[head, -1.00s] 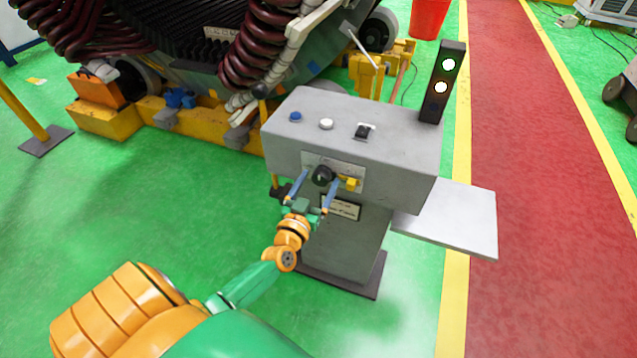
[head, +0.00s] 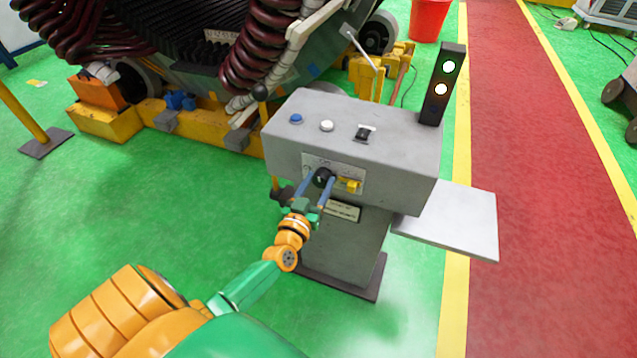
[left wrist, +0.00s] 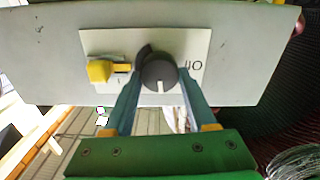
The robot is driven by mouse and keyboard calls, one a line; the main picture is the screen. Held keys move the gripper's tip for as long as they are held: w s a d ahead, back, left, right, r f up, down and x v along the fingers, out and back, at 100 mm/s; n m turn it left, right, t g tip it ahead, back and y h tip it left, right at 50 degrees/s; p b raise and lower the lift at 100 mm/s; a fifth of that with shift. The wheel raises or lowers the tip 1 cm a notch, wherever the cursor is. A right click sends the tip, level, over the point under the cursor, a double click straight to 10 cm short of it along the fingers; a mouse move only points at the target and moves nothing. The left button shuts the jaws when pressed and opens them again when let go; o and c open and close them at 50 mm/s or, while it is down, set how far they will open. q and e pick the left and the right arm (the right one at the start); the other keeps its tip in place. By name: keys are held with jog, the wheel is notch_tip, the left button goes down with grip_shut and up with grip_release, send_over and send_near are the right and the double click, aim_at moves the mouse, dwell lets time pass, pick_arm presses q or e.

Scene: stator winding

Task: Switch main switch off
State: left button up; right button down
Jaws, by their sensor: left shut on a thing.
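The main switch is a round black knob (head: 322,176) on a pale plate on the front of the grey control box (head: 410,165). In the left wrist view the knob (left wrist: 160,72) shows a white mark at its lower edge, and the plate's lettering appears upside down. My left gripper (head: 319,178) is shut on the knob, with one blue finger on each side of it. In the left wrist view the fingers (left wrist: 160,85) reach up to the knob's sides. A yellow part (head: 349,185) sits beside the knob. My right gripper is not in view.
The box top carries a blue button (head: 296,118), a white button (head: 327,126) and a black rocker switch (head: 364,133). A grey shelf (head: 465,220) sticks out to the right.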

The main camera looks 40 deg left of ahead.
pick_arm(q)
jog(key=n, duration=0.4)
jog(key=shift+a+f, duration=0.1)
jog(key=shift+f, duration=0.05)
jog(key=n+b, duration=0.1)
jog(key=n, duration=0.3)
jog(key=shift+f+n, duration=0.1)
jog(key=shift+n, duration=0.3)
jog(key=n+b, duration=0.1)
jog(key=n, duration=0.2)
jog(key=shift+s+a+f+n, duration=0.1)
jog(key=shift+n, duration=0.2)
jog(key=shift+n+b, duration=0.45)
jog(key=shift+n, duration=1.75)
jog(key=o, duration=1.4)
jog(key=shift+c, duration=0.2)
jog(key=v, duration=0.7)
